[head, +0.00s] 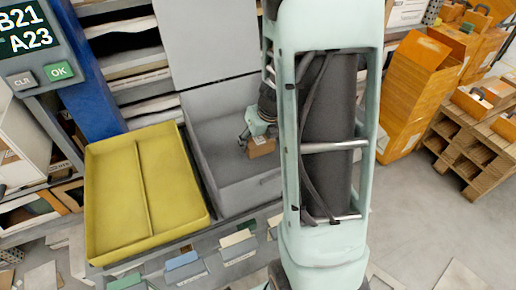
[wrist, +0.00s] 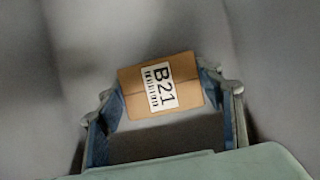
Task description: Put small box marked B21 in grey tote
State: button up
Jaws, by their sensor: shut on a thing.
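The small brown box (wrist: 188,82) has a white label reading B21 and a barcode in the wrist view. My gripper (wrist: 165,105) is shut on it, with a finger at each side. In the head view the box (head: 262,147) hangs from my gripper (head: 255,133) inside the outline of the grey tote (head: 250,190), near its right part. Grey surfaces surround the box in the wrist view. I cannot tell how far the box is above the tote floor. My arm hides the tote's right end.
A yellow divided tray (head: 143,190) stands left of the tote. A grey raised panel (head: 207,40) rises behind the tote. A screen (head: 30,45) at the upper left reads B21 and A23. Orange boxes (head: 412,85) and a wooden rack (head: 470,150) stand at right.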

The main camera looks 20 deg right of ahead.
jog(key=shift+f+b, duration=0.45)
jog(key=shift+f, duration=0.8)
jog(key=shift+f, duration=0.1)
jog(key=o, duration=1.2)
jog(key=shift+c, duration=0.2)
jog(key=p+v, duration=0.6)
jog(key=v, duration=0.6)
jog(key=shift+p, duration=0.4)
